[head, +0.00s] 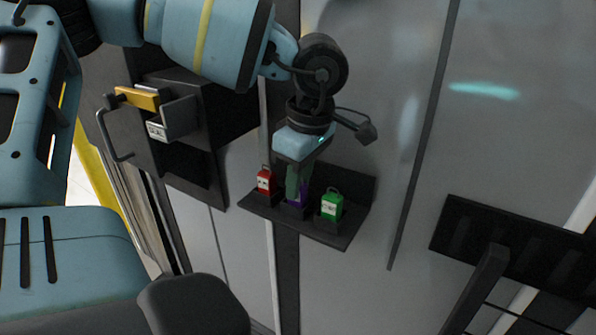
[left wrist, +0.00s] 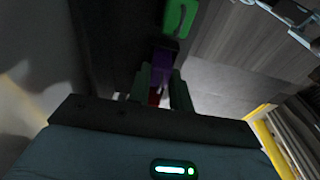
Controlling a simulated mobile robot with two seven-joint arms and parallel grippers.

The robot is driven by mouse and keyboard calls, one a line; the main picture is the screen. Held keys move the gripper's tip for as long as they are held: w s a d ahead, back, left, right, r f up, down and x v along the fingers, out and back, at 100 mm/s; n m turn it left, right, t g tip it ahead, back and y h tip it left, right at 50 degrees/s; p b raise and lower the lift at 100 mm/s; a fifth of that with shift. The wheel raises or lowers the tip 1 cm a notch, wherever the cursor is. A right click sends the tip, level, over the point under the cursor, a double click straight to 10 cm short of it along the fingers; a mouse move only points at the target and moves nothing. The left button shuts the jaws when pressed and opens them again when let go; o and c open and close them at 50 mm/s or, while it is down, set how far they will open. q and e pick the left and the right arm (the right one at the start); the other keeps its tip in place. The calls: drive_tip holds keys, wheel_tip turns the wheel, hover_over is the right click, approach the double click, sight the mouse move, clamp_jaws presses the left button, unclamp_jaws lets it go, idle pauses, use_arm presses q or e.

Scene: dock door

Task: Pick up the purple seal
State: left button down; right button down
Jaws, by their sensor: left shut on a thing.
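The purple seal (head: 302,194) stands in the middle of a small dark shelf (head: 338,238), mostly hidden behind my left gripper in the head view. My left gripper (head: 297,192) points down at the shelf and is shut on the purple seal. In the left wrist view the purple seal (left wrist: 161,76) shows between the two fingers of the left gripper (left wrist: 163,88). I cannot tell whether the seal is clear of the shelf. My right gripper is not in view.
A red seal (head: 264,182) stands to the left of the purple one and a green seal (head: 332,205) to the right, both close by. A dark box with a yellow-topped latch (head: 138,98) and a handle is at the left. A dark rack (head: 520,245) is at the right.

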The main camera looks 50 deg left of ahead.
use_arm(q)
drive_tip(key=shift+r, duration=0.15)
drive_tip(key=shift+s+d+r, duration=0.1)
drive_tip(key=shift+s+r, duration=0.05)
drive_tip(key=r, duration=0.6)
drive_tip(key=shift+s+d+r+b, duration=0.15)
drive_tip(key=shift+s+r+b, duration=0.15)
drive_tip(key=shift+b, duration=0.1)
drive_tip(key=s+d+b, duration=0.2)
drive_tip(key=s+d, duration=0.8)
drive_tip(key=s, duration=0.5)
drive_tip(key=shift+s+d, duration=0.35)
drive_tip(key=shift+d, duration=0.05)
